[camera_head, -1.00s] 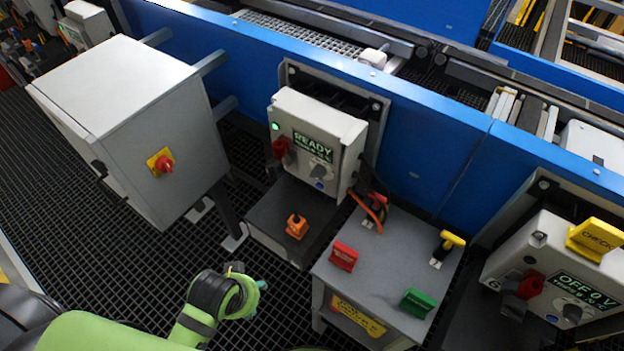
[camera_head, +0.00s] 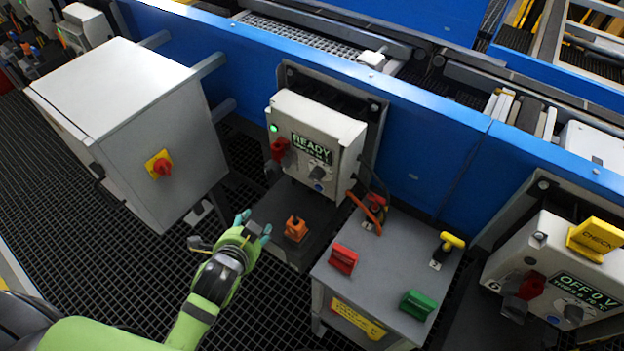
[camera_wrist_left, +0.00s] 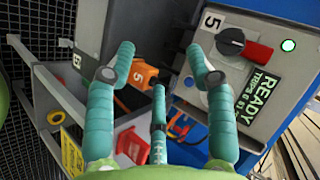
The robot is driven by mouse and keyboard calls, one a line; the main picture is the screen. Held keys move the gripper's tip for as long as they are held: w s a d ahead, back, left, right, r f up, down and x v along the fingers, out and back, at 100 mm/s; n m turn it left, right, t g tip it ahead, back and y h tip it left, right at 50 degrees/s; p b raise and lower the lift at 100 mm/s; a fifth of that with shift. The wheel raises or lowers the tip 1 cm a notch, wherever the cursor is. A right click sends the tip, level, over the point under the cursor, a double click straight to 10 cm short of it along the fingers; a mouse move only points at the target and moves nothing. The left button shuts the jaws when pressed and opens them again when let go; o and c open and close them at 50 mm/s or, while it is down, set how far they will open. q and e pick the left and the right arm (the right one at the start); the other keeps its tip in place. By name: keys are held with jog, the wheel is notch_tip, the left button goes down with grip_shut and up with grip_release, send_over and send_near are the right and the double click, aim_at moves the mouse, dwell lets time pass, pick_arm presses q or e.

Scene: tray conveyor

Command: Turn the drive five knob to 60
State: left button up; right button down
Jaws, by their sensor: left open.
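The drive five unit (camera_head: 345,135) is the pale box in the middle of the head view, with a green light and a lit READY display (camera_head: 311,148). Its grey knob (camera_head: 318,173) sits below the display, toward the right. A red handle (camera_head: 280,150) is on the left of its face. In the left wrist view the label 5, the red handle (camera_wrist_left: 255,52) and the display (camera_wrist_left: 262,98) show at right; a finger covers much of the knob area there. My left gripper (camera_head: 256,224) is open and empty, below and left of the unit, apart from it. My right gripper is not in view.
An orange plug-like part (camera_head: 296,228) sits on the dark box below the unit. A grey stand (camera_head: 385,265) with red, green and yellow handles is to the right. A grey cabinet (camera_head: 125,110) with a red switch is at left. Drive six (camera_head: 540,255) shows OFF.

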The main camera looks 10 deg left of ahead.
pick_arm(q)
jog(key=w+d+r+m+t+h, duration=0.25)
jog(key=w+m+t, duration=0.35)
jog(key=m, duration=0.4)
jog(key=m+h, duration=0.4)
jog(key=m, duration=0.5)
send_near(316, 175)
jog(key=shift+w+a+f, duration=0.3)
jog(key=shift+w+f, duration=0.15)
jog(key=shift+w, duration=0.05)
jog(key=shift+w+a+f, duration=0.25)
jog(key=shift+w+f, duration=0.15)
jog(key=shift+w, duration=0.15)
jog(key=shift+d+m+h, duration=0.5)
jog(key=shift+m+h, duration=0.1)
jog(key=shift+h, duration=0.05)
jog(key=p+x, duration=0.1)
jog(key=x, duration=0.5)
jog(key=shift+w+d, duration=0.2)
jog(key=shift+w, duration=0.15)
jog(key=shift+r, duration=0.1)
grip_shut()
